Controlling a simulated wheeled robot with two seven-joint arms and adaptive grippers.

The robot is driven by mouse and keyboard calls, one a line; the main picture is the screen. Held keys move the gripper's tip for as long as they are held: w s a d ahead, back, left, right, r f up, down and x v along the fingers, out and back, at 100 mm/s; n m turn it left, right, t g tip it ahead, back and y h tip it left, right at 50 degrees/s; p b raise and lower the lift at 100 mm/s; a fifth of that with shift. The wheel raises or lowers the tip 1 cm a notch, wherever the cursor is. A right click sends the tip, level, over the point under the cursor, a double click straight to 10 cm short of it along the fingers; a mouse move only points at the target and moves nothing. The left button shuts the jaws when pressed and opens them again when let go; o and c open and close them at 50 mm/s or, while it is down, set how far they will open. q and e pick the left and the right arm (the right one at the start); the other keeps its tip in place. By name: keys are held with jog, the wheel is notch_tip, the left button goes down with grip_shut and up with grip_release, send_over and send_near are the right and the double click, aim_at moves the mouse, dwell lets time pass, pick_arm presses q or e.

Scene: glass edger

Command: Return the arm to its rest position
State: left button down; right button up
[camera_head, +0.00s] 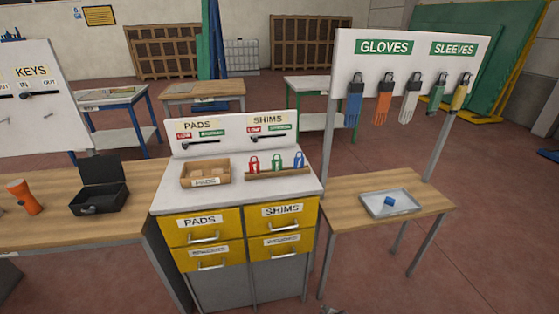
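A small grey tip (332,310) shows at the bottom edge, right of the yellow-drawer cabinet. It looks like the end of my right gripper. Too little of it shows to tell whether it is open or shut, or whether it holds anything. My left gripper and both arms are out of view.
The drawer cabinet (240,283) stands mid-view with a pads box (205,174) and several coloured padlock-shaped pieces on top. Left, a wooden bench (130,208) bears an open black case (101,188) and an orange torch (24,197). Right, a table bears a tray (377,212) with a blue block (389,202).

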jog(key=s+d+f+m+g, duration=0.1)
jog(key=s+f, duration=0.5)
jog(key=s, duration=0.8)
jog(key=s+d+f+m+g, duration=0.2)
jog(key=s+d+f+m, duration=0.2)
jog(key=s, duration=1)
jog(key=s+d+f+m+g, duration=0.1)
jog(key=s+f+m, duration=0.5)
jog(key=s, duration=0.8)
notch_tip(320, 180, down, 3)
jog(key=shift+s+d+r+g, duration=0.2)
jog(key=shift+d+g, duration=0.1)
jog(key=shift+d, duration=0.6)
